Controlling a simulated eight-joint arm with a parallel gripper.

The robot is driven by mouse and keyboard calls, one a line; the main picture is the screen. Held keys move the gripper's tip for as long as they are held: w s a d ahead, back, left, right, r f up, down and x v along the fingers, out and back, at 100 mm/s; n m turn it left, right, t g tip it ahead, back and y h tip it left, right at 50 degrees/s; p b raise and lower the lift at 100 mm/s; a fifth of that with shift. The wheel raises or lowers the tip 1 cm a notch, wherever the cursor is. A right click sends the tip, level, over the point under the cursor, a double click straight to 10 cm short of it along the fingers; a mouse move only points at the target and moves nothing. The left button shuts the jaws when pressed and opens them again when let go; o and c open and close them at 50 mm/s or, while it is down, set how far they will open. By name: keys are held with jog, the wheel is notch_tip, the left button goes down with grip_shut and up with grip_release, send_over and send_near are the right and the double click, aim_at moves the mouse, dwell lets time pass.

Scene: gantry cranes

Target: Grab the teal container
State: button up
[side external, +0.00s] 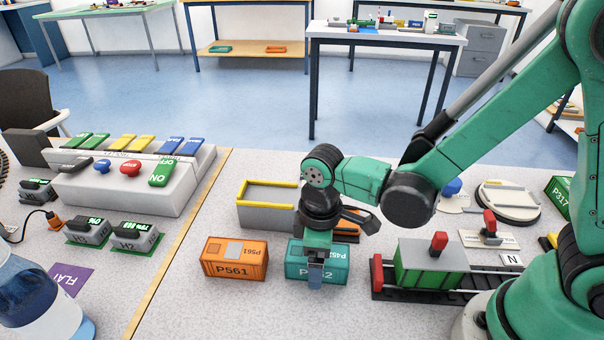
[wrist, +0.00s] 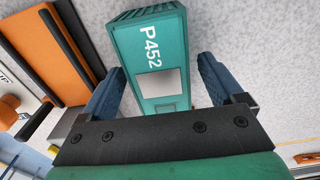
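The teal container (side external: 333,272), marked P452, stands on the grey speckled table, in the lower middle of the side view. In the wrist view my gripper (wrist: 161,72) is open, with a gap showing on both sides of the container. I cannot tell how far down the fingers reach.
An orange container (side external: 235,260), marked P561, stands close on the left. A grey tray with yellow rims (side external: 268,203) is behind. A green wagon (side external: 430,266) on a dark track with red end stops stands on the right. The table in front is clear.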

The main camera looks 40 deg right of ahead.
jog(key=c, duration=1)
jog(key=shift+r, duration=3.75)
jog(key=shift+c, duration=0.3)
